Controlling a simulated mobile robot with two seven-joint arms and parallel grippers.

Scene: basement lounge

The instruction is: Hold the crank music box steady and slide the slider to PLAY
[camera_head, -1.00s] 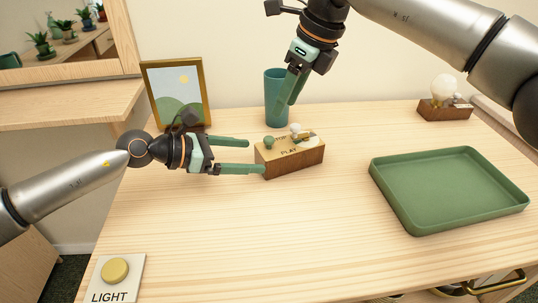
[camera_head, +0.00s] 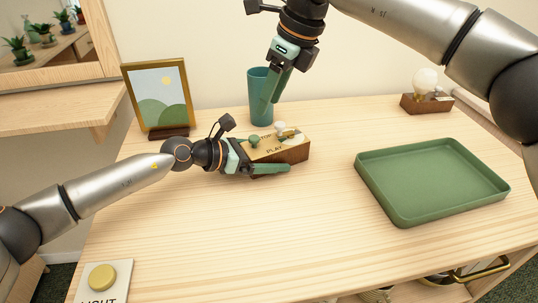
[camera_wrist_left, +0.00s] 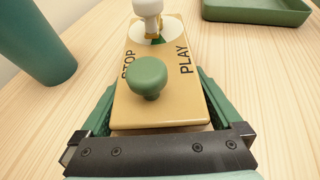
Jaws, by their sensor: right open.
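The crank music box (camera_head: 292,154) is a wooden block with a tan top on the table. Its top (camera_wrist_left: 160,108) reads STOP on the left and PLAY on the right in the left wrist view. A round green knob (camera_wrist_left: 148,76) stands near its close end, left of the word PLAY; it also shows in the head view (camera_head: 254,140). My left gripper (camera_head: 268,165) is open, with a finger along each long side of the box; I cannot tell whether they touch it. My right gripper (camera_head: 276,86) is open and empty, above and behind the box.
A teal cup (camera_head: 260,104) stands behind the box, near my right gripper. A picture frame (camera_head: 159,95) is at back left, a green tray (camera_head: 430,185) at right, a bulb on a wooden base (camera_head: 427,104) at back right. A LIGHT button (camera_head: 102,277) is at front left.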

